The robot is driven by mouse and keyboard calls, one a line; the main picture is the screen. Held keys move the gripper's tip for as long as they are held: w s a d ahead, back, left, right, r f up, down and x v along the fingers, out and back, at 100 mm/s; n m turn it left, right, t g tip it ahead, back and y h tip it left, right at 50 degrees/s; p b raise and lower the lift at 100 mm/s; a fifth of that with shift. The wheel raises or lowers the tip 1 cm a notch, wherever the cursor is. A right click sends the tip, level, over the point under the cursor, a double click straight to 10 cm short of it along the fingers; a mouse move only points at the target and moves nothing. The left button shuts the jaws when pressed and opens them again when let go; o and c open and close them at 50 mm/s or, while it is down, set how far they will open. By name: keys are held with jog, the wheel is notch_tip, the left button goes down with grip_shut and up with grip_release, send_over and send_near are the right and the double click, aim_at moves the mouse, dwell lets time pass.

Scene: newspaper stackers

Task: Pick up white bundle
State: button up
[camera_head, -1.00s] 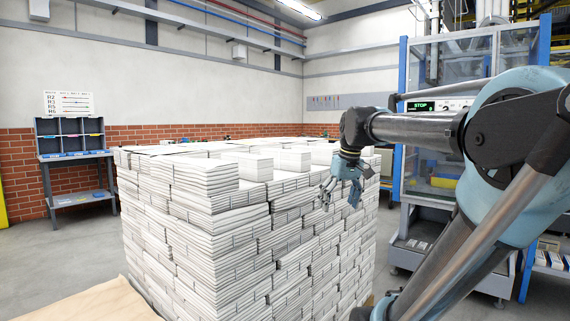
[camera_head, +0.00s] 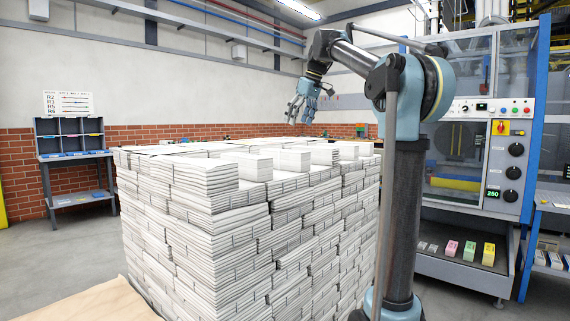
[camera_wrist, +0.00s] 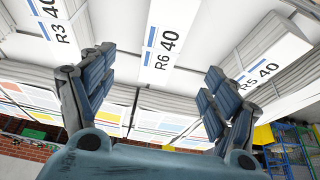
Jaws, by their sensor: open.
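A tall stack of white bundles (camera_head: 215,225) stands in the middle of the head view. Several single white bundles, such as one at the front (camera_head: 248,165), sit on its top. My gripper (camera_head: 302,110) is above the far part of the stack top, fingers pointing down, apart from the bundles. The wrist view shows its blue-padded fingers spread and empty. A white bundle marked R6 40 (camera_wrist: 170,28) appears between them, with bundles marked R3 40 (camera_wrist: 62,32) and R5 40 (camera_wrist: 270,68) on either side. Which head-view bundles these are, I cannot tell.
A blue-framed machine (camera_head: 500,130) with a control panel stands at the right. A sorting shelf (camera_head: 72,140) stands by the brick wall at the left. A tan board edge (camera_head: 90,302) lies at the front left. The air above the stack's left side is clear.

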send_near(284, 157)
jog(key=w+f, duration=0.2)
jog(key=w+a+f, duration=0.1)
jog(key=w+f, duration=0.2)
jog(key=shift+w+f, duration=0.25)
jog(key=shift+a+x, duration=0.1)
jog(key=shift+x, duration=1.2)
jog(key=shift+a+x, duration=0.15)
jog(key=shift+x, duration=1.1)
jog(key=shift+s, duration=0.1)
jog(key=shift+r, duration=0.1)
grip_shut()
jog(key=shift+r, duration=0.1)
notch_tip(284, 157, up, 10)
jog(key=shift+f, duration=0.1)
